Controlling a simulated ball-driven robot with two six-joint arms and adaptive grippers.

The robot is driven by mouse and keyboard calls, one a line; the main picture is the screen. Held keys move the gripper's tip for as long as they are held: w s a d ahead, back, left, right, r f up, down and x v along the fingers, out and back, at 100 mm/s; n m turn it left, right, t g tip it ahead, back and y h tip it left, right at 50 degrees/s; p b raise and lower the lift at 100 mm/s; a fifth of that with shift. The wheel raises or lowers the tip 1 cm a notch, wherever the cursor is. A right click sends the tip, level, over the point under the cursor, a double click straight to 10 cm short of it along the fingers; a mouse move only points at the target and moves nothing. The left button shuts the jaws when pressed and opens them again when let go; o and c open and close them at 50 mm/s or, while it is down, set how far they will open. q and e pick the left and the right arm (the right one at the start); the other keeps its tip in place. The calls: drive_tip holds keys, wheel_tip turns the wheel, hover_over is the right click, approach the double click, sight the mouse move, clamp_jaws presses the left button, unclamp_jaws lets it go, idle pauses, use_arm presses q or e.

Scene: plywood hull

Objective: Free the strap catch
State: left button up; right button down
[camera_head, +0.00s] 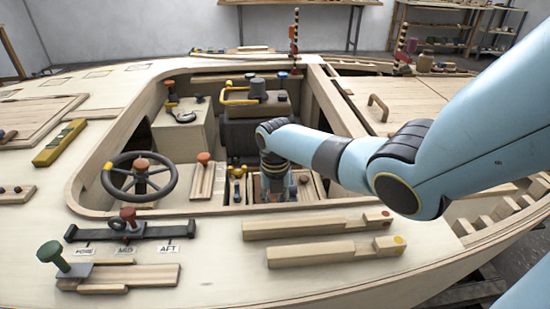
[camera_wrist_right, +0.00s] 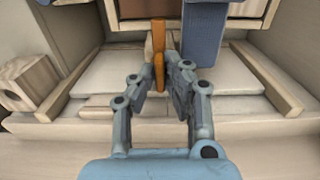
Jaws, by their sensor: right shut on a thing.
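In the right wrist view, a narrow orange lever (camera_wrist_right: 159,48) stands upright between the fingertips of my right gripper (camera_wrist_right: 160,75). It looks like the strap catch, though I cannot see a strap for certain. The gripper is shut on it, with the fingers touching its lower part. A blue-grey upright piece (camera_wrist_right: 203,42) stands just right of the lever. In the head view my right arm reaches from the right down into the cockpit well; the fingers and the lever are hidden there. My left gripper is in neither view.
The cockpit well has a raised wooden rim (camera_head: 105,152). A steering wheel (camera_head: 139,177) stands left of my arm, and a black slide bar (camera_head: 130,232) lies in front. Two wooden bars (camera_head: 325,252) lie on the near deck.

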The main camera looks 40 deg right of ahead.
idle(0.4)
drive_tip(key=c, duration=1.4)
unclamp_jaws()
drive_tip(key=shift+r, duration=0.1)
wheel_tip(320, 180, up, 12)
